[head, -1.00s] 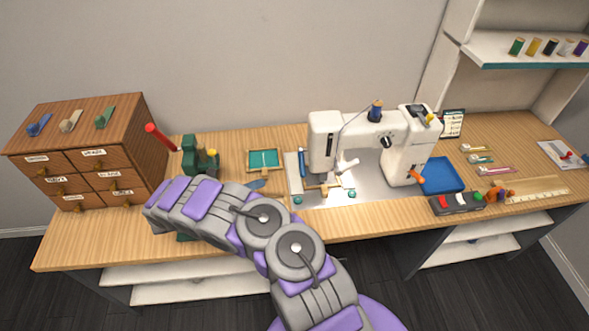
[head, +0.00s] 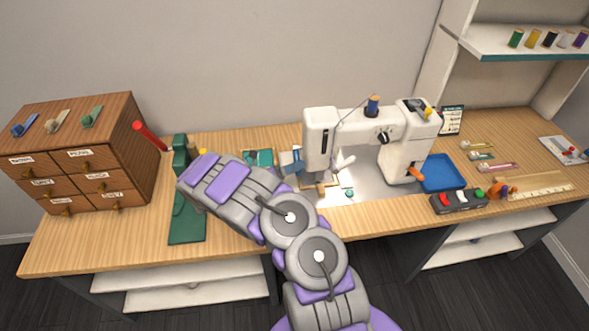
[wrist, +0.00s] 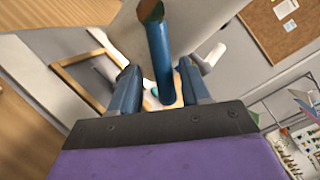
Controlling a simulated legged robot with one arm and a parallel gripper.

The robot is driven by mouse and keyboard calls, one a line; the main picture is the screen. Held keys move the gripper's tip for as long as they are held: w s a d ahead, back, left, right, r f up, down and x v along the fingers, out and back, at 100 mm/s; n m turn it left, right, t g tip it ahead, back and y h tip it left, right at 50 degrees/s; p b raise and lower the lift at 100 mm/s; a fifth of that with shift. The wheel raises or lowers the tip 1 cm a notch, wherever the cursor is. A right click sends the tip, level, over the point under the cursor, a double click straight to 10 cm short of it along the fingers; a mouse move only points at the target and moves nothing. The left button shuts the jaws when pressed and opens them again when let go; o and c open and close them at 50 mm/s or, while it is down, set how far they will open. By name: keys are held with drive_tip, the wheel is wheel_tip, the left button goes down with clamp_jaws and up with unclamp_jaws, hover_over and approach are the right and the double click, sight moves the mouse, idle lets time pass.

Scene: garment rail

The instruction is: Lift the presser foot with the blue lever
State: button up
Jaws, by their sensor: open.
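The white sewing machine (head: 402,150) stands on the wooden table, its head on the left. The blue lever (wrist: 158,42) rises between my two fingers in the wrist view. In the head view it is mostly hidden near my gripper (head: 289,161), just left of the machine's head. In the wrist view my gripper (wrist: 158,72) is open, one finger on each side of the lever. I cannot tell whether either finger touches it. The presser foot is not clearly visible. A white arm-like part (head: 344,161) sticks out beside the machine's head.
A wooden frame (head: 320,186) lies on the machine's bed. A blue tray (head: 441,174) and a dark box with coloured buttons (head: 458,202) are to the right.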

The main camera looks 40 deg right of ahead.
drive_tip(key=shift+a+r, duration=0.15)
drive_tip(key=shift+a, duration=0.4)
drive_tip(key=shift+c, duration=0.3)
drive_tip(key=shift+d, duration=0.4)
drive_tip(key=c, duration=0.4)
clamp_jaws()
